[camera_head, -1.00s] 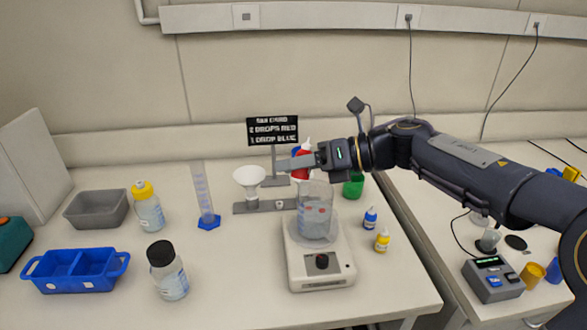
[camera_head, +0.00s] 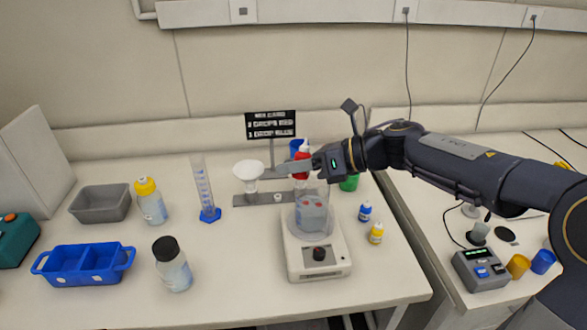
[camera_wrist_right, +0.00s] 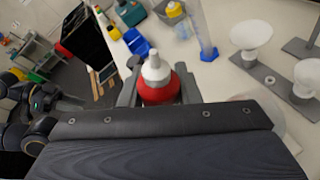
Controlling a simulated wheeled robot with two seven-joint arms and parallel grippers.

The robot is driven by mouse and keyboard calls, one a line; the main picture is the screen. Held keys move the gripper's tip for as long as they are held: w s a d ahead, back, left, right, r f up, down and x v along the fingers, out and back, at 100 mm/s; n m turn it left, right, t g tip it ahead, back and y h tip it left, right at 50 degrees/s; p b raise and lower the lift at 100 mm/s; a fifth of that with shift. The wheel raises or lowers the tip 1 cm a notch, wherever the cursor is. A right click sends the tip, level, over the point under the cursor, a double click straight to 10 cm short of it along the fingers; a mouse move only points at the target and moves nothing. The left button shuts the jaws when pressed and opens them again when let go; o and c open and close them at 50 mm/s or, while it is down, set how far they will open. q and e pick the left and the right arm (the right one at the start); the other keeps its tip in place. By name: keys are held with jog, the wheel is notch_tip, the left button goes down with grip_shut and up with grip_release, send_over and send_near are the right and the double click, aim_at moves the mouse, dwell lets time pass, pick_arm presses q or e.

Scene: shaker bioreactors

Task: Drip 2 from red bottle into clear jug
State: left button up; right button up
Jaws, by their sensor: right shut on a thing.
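The red bottle (camera_head: 301,158) has a white nozzle cap. My right gripper (camera_head: 298,166) is shut on it and holds it upright, nozzle up, behind and above the clear jug in the head view. In the right wrist view the red bottle (camera_wrist_right: 158,88) sits between the fingers. The clear jug (camera_head: 312,213) stands on the white stirrer plate device (camera_head: 318,262). It holds some clear liquid with small reddish patches showing; whether these are in the liquid or on the wall I cannot tell.
A white funnel (camera_head: 249,171) on a stand and a measuring cylinder (camera_head: 204,190) are left. A black card (camera_head: 270,124) stands behind. A dark-capped bottle (camera_head: 172,265) stands front left.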

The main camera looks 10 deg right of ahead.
jog(key=shift+w+d+f+n+b, duration=0.2)
jog(key=shift+w+f+n+b, duration=0.1)
jog(key=shift+n+b, duration=0.45)
jog(key=shift+w+r+t, duration=0.1)
jog(key=shift+r+t, duration=0.1)
jog(key=shift+t, duration=0.1)
jog(key=p, duration=0.4)
jog(key=shift+r+m, duration=0.25)
jog(key=shift+r, duration=0.05)
jog(key=shift+f, duration=0.25)
jog(key=n+b, duration=0.1)
jog(key=w+n+h+b, duration=0.1)
jog(key=b, duration=0.1)
jog(key=shift+d+f+t, duration=0.15)
jog(key=shift+d+t, duration=0.15)
jog(key=shift+t, duration=0.1)
